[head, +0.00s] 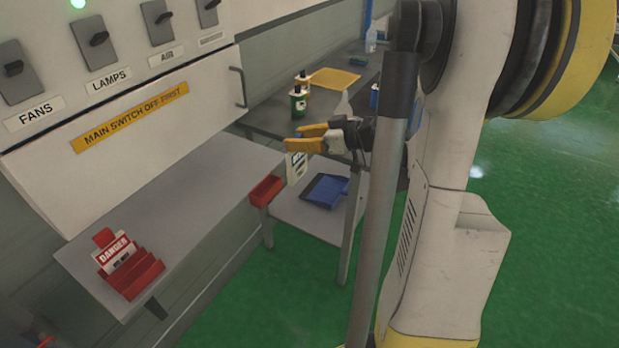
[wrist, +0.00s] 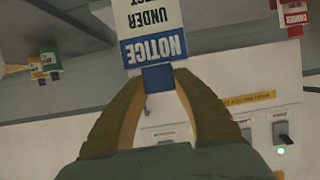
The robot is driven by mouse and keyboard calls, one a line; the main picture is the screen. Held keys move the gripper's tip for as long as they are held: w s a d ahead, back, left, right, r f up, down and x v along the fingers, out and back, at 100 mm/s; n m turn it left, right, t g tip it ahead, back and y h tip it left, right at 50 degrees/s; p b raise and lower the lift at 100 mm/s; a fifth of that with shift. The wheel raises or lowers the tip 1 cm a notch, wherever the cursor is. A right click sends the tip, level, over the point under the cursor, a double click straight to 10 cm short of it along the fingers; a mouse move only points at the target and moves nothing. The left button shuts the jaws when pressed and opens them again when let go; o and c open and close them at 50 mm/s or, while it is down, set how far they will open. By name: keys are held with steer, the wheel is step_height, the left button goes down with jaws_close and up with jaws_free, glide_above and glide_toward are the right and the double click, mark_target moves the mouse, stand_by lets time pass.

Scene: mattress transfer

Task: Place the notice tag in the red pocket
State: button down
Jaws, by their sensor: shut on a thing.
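The notice tag (wrist: 152,30) is white with a blue "NOTICE" band and appears upside down in the wrist view. My gripper (wrist: 158,78) is shut on the blue tab at its end. In the head view the tag (head: 297,166) hangs below my gripper (head: 305,138), partly hidden by the orange fingers. A small, apparently empty red pocket (head: 265,190) is at the shelf's far end, below and left of my gripper. A larger red holder (head: 133,277) on the near shelf holds a red and white "DANGER" tag (head: 116,252); that tag shows at the wrist view's top right (wrist: 293,15).
A switch panel (head: 120,90) with a handle stands above the grey shelf (head: 185,190). Behind my gripper, a table holds bottles (head: 298,103) and a yellow tray (head: 333,79). A blue tray (head: 325,190) lies on its lower level. The shelf's middle is clear.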

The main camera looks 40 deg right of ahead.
steer(key=shift+w+d+f, duration=0.15)
steer(key=shift+d+f, duration=0.05)
steer(key=shift+d, duration=0.05)
steer(key=w+a+f+b, duration=0.5)
steer(key=w+f+b, duration=0.1)
steer(key=w+f, duration=0.3)
steer(key=shift+w+a+f, duration=0.3)
steer(key=shift+a+f, duration=0.1)
steer(key=shift+f, duration=0.4)
steer(key=shift+f+b, duration=0.25)
steer(key=shift+b, duration=0.1)
steer(key=c, duration=1.1)
jaws_free()
steer(key=shift+r, duration=0.1)
steer(key=shift+o, duration=0.2)
